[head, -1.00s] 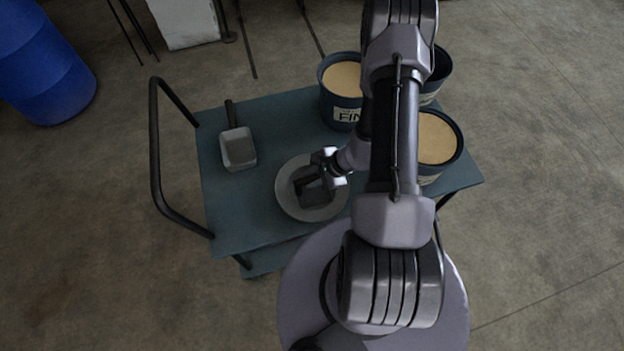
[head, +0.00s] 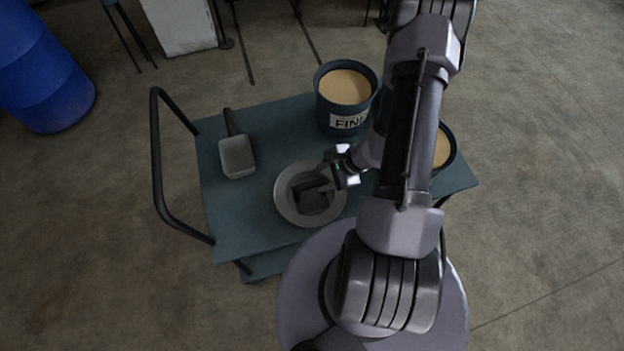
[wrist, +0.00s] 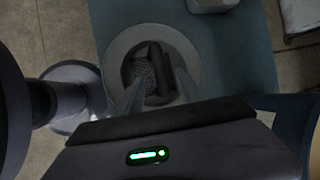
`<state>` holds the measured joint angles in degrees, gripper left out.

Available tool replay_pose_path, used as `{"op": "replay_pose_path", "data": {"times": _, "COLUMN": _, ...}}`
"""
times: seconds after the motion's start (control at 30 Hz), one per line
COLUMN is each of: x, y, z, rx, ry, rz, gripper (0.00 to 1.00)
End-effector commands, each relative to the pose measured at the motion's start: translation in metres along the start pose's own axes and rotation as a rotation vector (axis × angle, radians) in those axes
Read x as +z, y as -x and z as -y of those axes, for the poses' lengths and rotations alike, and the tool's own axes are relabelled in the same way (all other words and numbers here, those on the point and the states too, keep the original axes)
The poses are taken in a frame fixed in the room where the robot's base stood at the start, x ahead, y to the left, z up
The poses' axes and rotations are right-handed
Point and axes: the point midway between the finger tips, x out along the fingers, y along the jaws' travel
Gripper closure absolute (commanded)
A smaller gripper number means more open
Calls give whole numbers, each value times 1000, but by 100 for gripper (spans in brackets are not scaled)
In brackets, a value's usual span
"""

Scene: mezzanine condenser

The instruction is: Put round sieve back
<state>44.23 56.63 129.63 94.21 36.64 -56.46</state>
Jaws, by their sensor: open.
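The round sieve (head: 282,207) is a pale grey ring lying on the teal cart top (head: 226,208). In the wrist view, the sieve (wrist: 116,62) shows a mesh patch and a dark bar (wrist: 158,68) across its inside. My gripper (head: 322,187) is over the sieve, reaching in from the right. In the wrist view my gripper (wrist: 155,88) is open, with one pale finger on each side of the dark bar. I cannot tell whether the fingers touch the bar.
A bucket labelled "FINE" (head: 346,105) with tan contents stands at the cart's back. Another bucket (head: 443,150) at the right is mostly hidden by my arm. A grey scoop (head: 237,158) lies at the left. A handrail (head: 156,165) edges the cart's left side. A blue barrel (head: 42,72) stands beyond.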

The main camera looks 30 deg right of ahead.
Motion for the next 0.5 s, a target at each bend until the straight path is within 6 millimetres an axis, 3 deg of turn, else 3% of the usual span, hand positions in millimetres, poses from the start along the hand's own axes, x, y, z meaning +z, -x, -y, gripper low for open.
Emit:
{"op": "replay_pose_path", "data": {"times": 0.03, "x": 1, "y": 16, "z": 2, "rx": -3, "ry": -1, "rz": -2, "gripper": 57}}
{"op": "replay_pose_path", "data": {"times": 0.1, "x": 1, "y": 30, "z": 2, "rx": -2, "ry": 0, "rz": -2, "gripper": 57}}
{"op": "replay_pose_path", "data": {"times": 0.23, "x": 1, "y": 45, "z": 2, "rx": -1, "ry": 3, "rz": -1, "gripper": 57}}
{"op": "replay_pose_path", "data": {"times": 0.33, "x": 17, "y": 62, "z": 22, "rx": -15, "ry": 78, "rz": 7, "gripper": 57}}
{"op": "replay_pose_path", "data": {"times": 0.37, "x": 30, "y": 71, "z": 34, "rx": -21, "ry": 130, "rz": 14, "gripper": 57}}
{"op": "replay_pose_path", "data": {"times": 0.43, "x": 75, "y": 101, "z": 66, "rx": -37, "ry": 297, "rz": 36, "gripper": 57}}
{"op": "replay_pose_path", "data": {"times": 0.5, "x": 136, "y": 138, "z": 87, "rx": -38, "ry": 501, "rz": 58, "gripper": 57}}
